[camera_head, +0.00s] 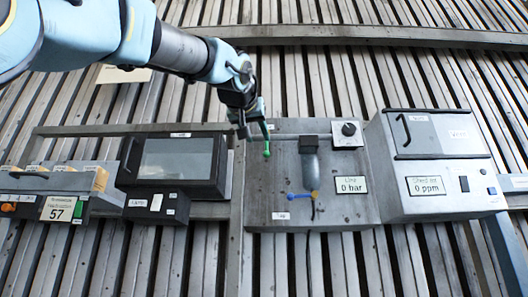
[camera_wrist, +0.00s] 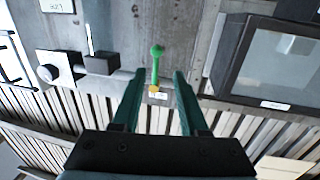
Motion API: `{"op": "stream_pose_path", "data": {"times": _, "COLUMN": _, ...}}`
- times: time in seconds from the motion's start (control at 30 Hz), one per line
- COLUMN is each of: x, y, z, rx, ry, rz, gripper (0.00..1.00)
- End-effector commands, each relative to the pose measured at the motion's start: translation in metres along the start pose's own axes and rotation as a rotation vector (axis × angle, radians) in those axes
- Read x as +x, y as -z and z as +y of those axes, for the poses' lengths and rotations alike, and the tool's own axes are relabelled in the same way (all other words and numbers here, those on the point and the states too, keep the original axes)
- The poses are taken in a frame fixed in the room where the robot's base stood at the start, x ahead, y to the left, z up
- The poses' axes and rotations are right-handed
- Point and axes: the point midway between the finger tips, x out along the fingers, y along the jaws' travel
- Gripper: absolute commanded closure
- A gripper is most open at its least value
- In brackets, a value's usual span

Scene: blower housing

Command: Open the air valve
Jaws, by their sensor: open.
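A green lever handle (camera_head: 266,140) with a rounded end stands at the upper left of the grey panel, beside my gripper (camera_head: 250,121). In the wrist view the green handle (camera_wrist: 156,66) has a yellow pivot (camera_wrist: 154,88) and a small white label by it. My gripper (camera_wrist: 160,76) is open, with its two dark green fingers on either side of the handle in the picture. I see no contact, and the depth between them is unclear. A blue lever (camera_head: 299,196) sits lower on the panel, near a yellow fitting. The labels are too small to read.
The grey panel (camera_head: 350,215) has a black knob (camera_head: 348,129) and a "0 bar" display (camera_head: 351,185). A dark-framed window box (camera_head: 178,163) stands to the left, and a "0 ppm" box (camera_head: 425,185) to the right. A slatted wall lies behind.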

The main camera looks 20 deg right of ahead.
Motion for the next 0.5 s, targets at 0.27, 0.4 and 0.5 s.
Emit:
{"op": "stream_pose_path", "data": {"times": 0.27, "x": 0.011, "y": 0.019, "z": 0.005, "rx": -0.006, "ry": -0.010, "rz": 0.026, "gripper": 0.57}}
{"op": "stream_pose_path", "data": {"times": 0.4, "x": 0.038, "y": 0.020, "z": 0.005, "rx": -0.007, "ry": -0.010, "rz": 0.025, "gripper": 0.57}}
{"op": "stream_pose_path", "data": {"times": 0.5, "x": 0.057, "y": 0.021, "z": 0.005, "rx": -0.006, "ry": -0.010, "rz": 0.025, "gripper": 0.57}}
